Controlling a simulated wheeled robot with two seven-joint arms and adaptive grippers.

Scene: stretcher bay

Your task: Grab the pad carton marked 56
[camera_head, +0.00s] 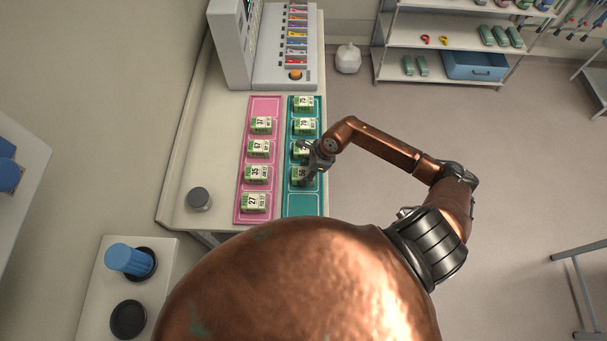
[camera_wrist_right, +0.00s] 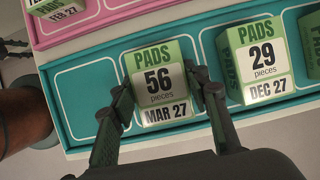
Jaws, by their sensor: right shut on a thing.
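The pad carton marked 56 (camera_wrist_right: 158,78) is a green and white box reading "MAR 27" in the right wrist view. It sits in a compartment of the teal tray (camera_wrist_right: 82,100). In the head view the carton (camera_head: 298,176) is the lowest one in that tray, partly covered by my gripper. My right gripper (camera_wrist_right: 164,92) has one finger on each side of the carton and is shut on it. In the head view the right gripper (camera_head: 308,170) reaches in from the right.
A carton marked 29 (camera_wrist_right: 262,58) is beside it in the teal tray; an empty compartment lies on the other side. A pink tray (camera_head: 243,215) with several cartons lies to the left. A grey round container (camera_head: 199,199) stands on the bench. A machine (camera_head: 285,75) stands behind the trays.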

